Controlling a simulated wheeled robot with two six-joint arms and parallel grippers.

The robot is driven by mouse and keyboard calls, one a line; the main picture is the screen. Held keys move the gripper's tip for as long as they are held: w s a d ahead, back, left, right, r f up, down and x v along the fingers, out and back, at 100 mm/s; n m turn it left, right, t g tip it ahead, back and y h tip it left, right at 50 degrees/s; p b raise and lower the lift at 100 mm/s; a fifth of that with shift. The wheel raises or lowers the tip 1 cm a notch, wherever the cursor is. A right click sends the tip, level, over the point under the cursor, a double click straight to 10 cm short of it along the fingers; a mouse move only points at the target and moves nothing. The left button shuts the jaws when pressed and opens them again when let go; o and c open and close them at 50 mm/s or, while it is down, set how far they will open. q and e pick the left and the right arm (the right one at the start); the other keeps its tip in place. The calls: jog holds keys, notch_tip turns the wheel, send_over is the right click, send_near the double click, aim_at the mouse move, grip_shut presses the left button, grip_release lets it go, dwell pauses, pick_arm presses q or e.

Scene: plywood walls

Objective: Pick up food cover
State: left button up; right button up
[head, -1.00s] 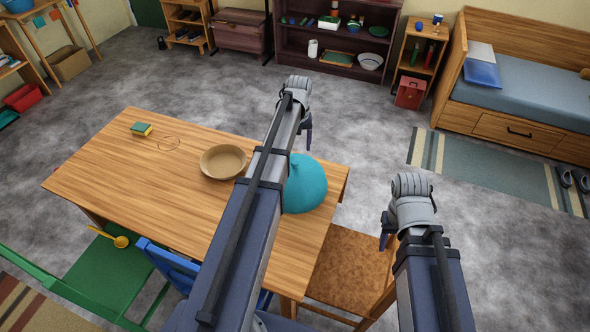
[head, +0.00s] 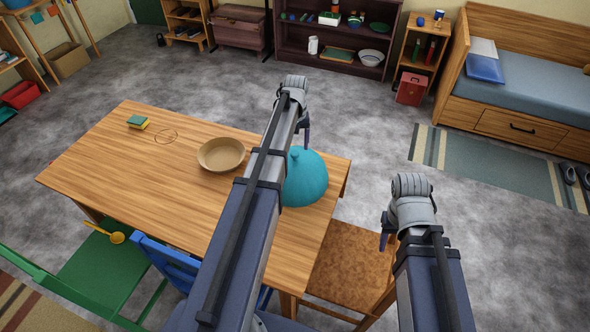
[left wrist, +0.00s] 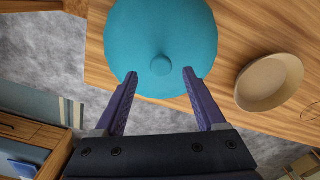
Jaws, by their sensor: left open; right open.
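The food cover is a teal dome (head: 307,179) with a small knob on top. It sits on the wooden table (head: 160,210) near its right end, and my left arm hides part of its left side. In the left wrist view the food cover (left wrist: 160,40) fills the top middle, its knob facing the camera. My left gripper (left wrist: 159,75) is open, its two fingertips apart on either side of the knob in that view, holding nothing. In the head view my left gripper (head: 304,135) is at the cover's far side. My right gripper (head: 385,238) is open and empty, right of the table above a brown chair.
A tan bowl (head: 221,155) stands on the table left of the cover. A sponge (head: 138,122) and a thin ring (head: 166,136) lie further left. Green (head: 105,265) and blue (head: 168,262) chairs stand at the near side, a brown chair (head: 348,265) at the right.

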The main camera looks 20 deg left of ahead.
aim_at(295, 153)
pick_arm(q)
notch_tip(295, 153, down, 4)
jog(key=b, duration=0.2)
jog(key=shift+a+r+b, duration=0.1)
jog(key=shift+r+b, duration=0.1)
jog(key=shift+b, duration=0.15)
jog(key=shift+r, duration=0.1)
grip_shut()
dwell(0.9)
